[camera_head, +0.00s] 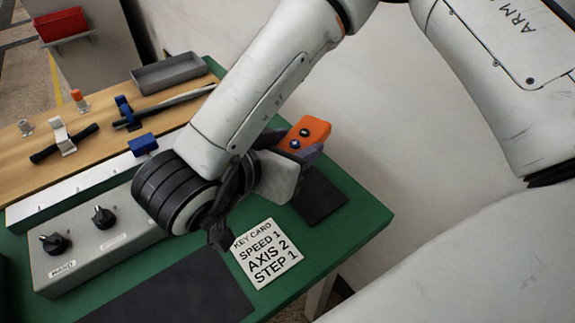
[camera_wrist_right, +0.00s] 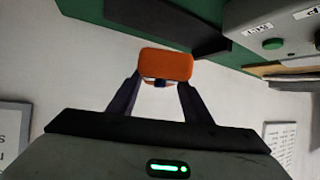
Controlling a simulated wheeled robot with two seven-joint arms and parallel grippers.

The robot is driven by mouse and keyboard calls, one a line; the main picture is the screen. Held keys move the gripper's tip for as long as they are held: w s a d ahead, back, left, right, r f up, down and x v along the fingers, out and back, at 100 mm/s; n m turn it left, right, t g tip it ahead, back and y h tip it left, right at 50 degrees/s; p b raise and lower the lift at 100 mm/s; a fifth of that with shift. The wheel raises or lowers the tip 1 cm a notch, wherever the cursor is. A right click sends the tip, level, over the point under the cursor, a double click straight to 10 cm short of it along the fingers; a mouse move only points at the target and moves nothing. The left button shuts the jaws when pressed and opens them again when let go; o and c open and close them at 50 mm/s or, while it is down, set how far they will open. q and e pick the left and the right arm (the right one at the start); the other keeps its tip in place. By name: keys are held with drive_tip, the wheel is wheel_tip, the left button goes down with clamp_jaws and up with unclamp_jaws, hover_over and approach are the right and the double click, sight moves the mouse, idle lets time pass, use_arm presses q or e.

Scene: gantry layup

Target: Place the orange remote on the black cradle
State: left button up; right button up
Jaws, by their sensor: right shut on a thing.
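The orange remote (camera_head: 309,130) has a dark and a blue button on its face. My right gripper (camera_head: 298,160) is shut on it and holds it tilted, in the air, above the far right edge of the green table. In the right wrist view the remote (camera_wrist_right: 166,64) sits between the two dark fingertips (camera_wrist_right: 160,88). The black cradle (camera_head: 322,200) lies on the green table just below the gripper in the head view, partly hidden by it. It seems to be the dark block (camera_wrist_right: 170,22) in the right wrist view. My left gripper is out of view.
A grey control box (camera_head: 105,240) with black knobs stands left of my wrist. A white key card (camera_head: 267,253) and a dark mat (camera_head: 185,290) lie in front. A wooden bench (camera_head: 95,115) with tools and a grey tray (camera_head: 168,75) is behind. A pale wall borders the table's right.

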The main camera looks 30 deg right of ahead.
drive_tip(key=shift+s+f, duration=0.1)
drive_tip(key=shift+f, duration=0.65)
drive_tip(key=shift+f+b, duration=0.3)
drive_tip(key=shift+f, duration=1.85)
drive_tip(key=shift+f, duration=0.2)
drive_tip(key=o, duration=1.4)
drive_tip(key=shift+c, duration=0.2)
